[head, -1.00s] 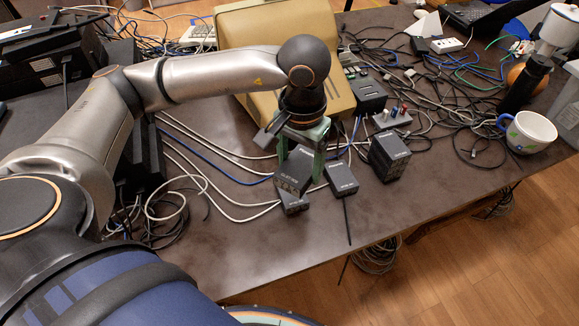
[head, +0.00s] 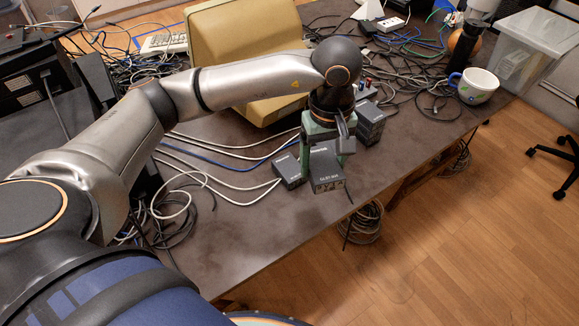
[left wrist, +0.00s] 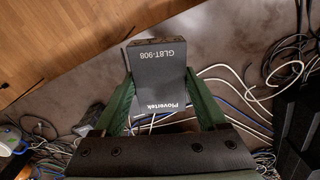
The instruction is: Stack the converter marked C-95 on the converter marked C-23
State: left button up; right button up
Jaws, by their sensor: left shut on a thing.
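My left gripper (head: 324,166) is shut on a dark grey converter (head: 327,181). In the left wrist view this held converter (left wrist: 160,72) sits between the green fingers and reads "Plovertek" and "GLBT-908". A smaller dark converter (head: 289,171) lies on the table just left of it, with a light cable running to it. The held converter and gripper hide most of what is beneath; a black cable shows at its lower right. I cannot tell whether the held converter touches anything below. The marks C-95 and C-23 are not readable. My right gripper is not in view.
A dark block of boxes (head: 370,122) stands close behind, to the right of the gripper. A beige case (head: 245,55) stands at the back. Loose cables (head: 190,190) lie at the left; a white mug (head: 476,86) stands near the right edge. Bare table (head: 235,240) lies in front.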

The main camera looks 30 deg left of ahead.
pick_arm(q)
jog(key=n, duration=0.1)
jog(key=w+n, duration=0.1)
jog(key=n, duration=0.1)
jog(key=shift+w+d+f+n, duration=0.2)
jog(key=shift+d+n, duration=0.1)
jog(key=shift+d, duration=0.05)
jog(key=shift+w+a+f, duration=0.15)
jog(key=shift+a, duration=0.15)
jog(key=w+a+f+p, duration=0.1)
jog(key=w+a+f, duration=0.2)
jog(key=a, duration=0.4)
send_over(289, 167)
jog(key=d, duration=0.1)
notch_tip(289, 167, down, 5)
jog(key=shift+s+f, duration=0.15)
jog(key=shift+a+f, duration=0.25)
jog(key=shift+f, duration=0.1)
jog(key=f, duration=0.3)
jog(key=shift+w+a+f, duration=0.2)
jog(key=shift+a+f, duration=0.05)
jog(key=shift+f, duration=0.15)
